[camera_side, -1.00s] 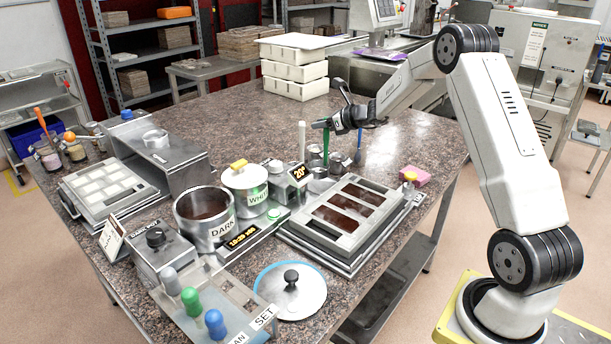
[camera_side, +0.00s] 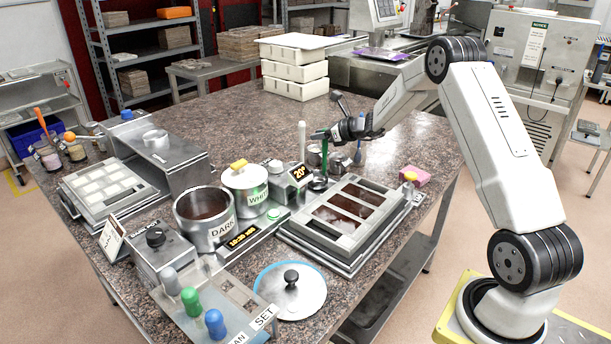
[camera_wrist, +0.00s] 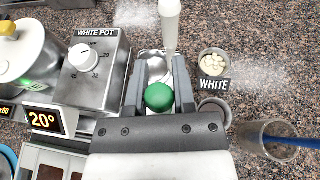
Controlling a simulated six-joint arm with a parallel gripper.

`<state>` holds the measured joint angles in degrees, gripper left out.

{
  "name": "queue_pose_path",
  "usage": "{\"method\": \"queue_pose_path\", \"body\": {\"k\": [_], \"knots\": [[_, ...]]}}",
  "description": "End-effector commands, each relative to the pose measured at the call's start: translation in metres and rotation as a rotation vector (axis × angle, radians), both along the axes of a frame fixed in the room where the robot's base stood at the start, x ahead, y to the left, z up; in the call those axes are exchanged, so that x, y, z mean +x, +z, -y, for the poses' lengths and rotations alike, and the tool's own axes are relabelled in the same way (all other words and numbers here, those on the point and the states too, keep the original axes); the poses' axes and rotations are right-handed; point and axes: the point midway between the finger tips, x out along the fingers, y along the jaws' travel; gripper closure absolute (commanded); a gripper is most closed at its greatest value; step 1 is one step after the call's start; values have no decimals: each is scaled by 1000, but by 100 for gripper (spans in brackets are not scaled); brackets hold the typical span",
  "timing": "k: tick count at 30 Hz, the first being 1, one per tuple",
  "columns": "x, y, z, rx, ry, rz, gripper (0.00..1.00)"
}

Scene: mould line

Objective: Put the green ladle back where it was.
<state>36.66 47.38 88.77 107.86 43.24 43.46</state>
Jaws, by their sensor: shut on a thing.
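My gripper (camera_side: 326,136) is shut on the green ladle (camera_side: 325,153) near the top of its handle. In the wrist view the ladle's round green top (camera_wrist: 159,97) sits between my two fingers, with metal partly visible beyond. A white-handled ladle (camera_side: 302,140) stands upright just left of it.
The white pot's control box (camera_wrist: 92,72) is close on the left. A cup of white pieces (camera_wrist: 213,63) and a glass with a blue-handled tool (camera_wrist: 268,140) are on the right. The filled mould (camera_side: 345,215) is in front.

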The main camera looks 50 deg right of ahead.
Motion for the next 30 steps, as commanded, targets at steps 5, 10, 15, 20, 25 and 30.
{"method": "queue_pose_path", "body": {"k": [5, 10, 15, 20, 25, 30], "knots": [[0, -2, 0, 0, 0, 0, 46], [0, -2, 0, 0, 0, 0, 33], [0, -2, 0, 0, 0, 0, 33], [0, 1, 0, 0, 0, 0, 33], [-10, 5, 2, 0, -1, 0, 33], [-28, 13, 5, -1, -3, 0, 33]]}}
